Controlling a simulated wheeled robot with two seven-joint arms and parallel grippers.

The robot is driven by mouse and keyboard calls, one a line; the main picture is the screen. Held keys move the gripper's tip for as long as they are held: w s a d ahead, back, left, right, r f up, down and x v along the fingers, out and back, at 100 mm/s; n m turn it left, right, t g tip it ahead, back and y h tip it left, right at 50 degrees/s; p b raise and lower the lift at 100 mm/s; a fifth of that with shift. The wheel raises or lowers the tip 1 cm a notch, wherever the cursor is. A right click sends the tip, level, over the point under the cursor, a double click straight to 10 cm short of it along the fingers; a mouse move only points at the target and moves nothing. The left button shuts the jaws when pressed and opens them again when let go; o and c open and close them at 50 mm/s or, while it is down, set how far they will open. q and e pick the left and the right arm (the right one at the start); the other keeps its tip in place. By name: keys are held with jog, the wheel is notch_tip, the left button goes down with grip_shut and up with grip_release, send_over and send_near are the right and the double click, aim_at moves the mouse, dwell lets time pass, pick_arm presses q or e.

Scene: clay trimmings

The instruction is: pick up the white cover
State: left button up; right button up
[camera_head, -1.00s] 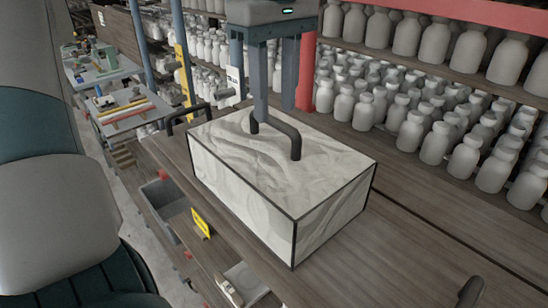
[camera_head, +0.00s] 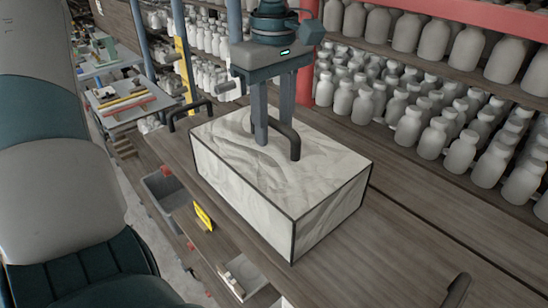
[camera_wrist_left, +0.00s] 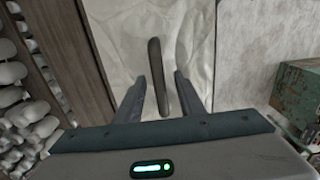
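The white cover (camera_head: 330,165) is a box-shaped piece with a creased white surface and dark edges, on a brown wooden surface. A dark bar handle (camera_head: 293,140) rises from its top. My left gripper (camera_head: 272,132) is pointed down at the handle, its two fingers apart. In the left wrist view the handle (camera_wrist_left: 154,65) lies between the fingertips of my left gripper (camera_wrist_left: 160,80), with gaps visible on both sides. The white cover also fills the middle of that view (camera_wrist_left: 118,45). What is under the cover is hidden. My right gripper is not in view.
Shelves of pale bottles (camera_head: 400,95) stand behind on the right. A dark handle (camera_head: 190,112) stands behind the cover and another (camera_head: 456,290) at the lower right. A grey bin (camera_head: 165,190) and yellow tag (camera_head: 203,215) are at the left edge. Bare wood (camera_head: 370,250) lies right of the cover.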

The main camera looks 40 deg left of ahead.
pick_arm(q)
grip_shut()
jog(key=shift+r, duration=0.1)
jog(key=shift+r+b, duration=0.45)
jog(key=shift+b, duration=0.05)
jog(key=r, duration=0.1)
jog(key=r+b, duration=0.2)
jog(key=shift+w+d, duration=0.2)
jog(key=shift+d, duration=0.05)
jog(key=w+d+r+b, duration=0.4)
jog(key=d+r, duration=0.3)
jog(key=d, duration=0.2)
jog(key=shift+w+d, duration=0.3)
jog(key=shift+w, duration=0.6)
